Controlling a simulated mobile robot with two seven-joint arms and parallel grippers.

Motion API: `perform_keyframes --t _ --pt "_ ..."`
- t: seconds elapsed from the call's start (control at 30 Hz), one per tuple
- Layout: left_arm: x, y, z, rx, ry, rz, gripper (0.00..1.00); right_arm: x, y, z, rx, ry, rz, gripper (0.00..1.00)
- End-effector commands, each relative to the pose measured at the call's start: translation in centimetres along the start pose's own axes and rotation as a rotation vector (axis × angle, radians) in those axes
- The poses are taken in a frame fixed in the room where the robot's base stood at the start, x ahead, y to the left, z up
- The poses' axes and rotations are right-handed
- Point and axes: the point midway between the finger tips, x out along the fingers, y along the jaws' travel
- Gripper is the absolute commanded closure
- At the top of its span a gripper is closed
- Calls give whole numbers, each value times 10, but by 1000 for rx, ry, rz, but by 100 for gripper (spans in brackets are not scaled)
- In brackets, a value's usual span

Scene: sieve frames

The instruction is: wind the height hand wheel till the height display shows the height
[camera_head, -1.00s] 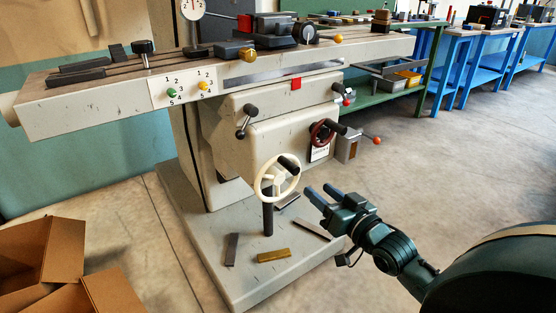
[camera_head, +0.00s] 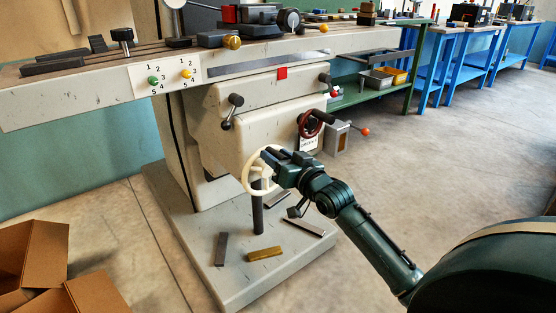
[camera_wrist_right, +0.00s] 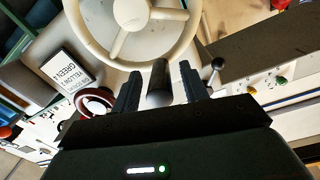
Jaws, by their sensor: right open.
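A cream hand wheel (camera_head: 249,183) with a dark handle stands low on the front of a grey machine; it also shows in the wrist view (camera_wrist_right: 135,45). My right gripper (camera_head: 268,156) is at this wheel. In the wrist view my fingers (camera_wrist_right: 160,82) are apart, with the wheel's dark handle (camera_wrist_right: 158,92) between them and a gap on each side. A smaller dark red hand wheel (camera_head: 310,124) sits to the right, also seen in the wrist view (camera_wrist_right: 97,98). I cannot tell which is labelled for height. No readable height display is in view. My left gripper is not in view.
A white panel (camera_head: 168,78) carries green and yellow numbered knobs. A partly readable card (camera_wrist_right: 68,69) shows "GREEN 4" and "YELLOW". Levers (camera_head: 233,107) stick out nearby. Metal bars and a brass block (camera_head: 265,254) lie on the machine base. Cardboard boxes (camera_head: 40,255) stand lower left.

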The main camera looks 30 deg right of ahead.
Motion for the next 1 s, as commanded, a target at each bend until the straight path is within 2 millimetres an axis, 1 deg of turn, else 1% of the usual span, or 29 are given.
perform_keyframes --t 0.27,0.37,0.8,0.83,1.0 --pt "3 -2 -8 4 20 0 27 2 0 0 0 -1 0 56" --pt "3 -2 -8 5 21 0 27 2 0 0 0 0 0 62" --pt "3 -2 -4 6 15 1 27 2 0 0 0 0 0 98" --pt "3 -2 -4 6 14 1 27 2 0 0 0 0 0 100" --pt "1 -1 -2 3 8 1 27 1 0 0 0 0 0 100"
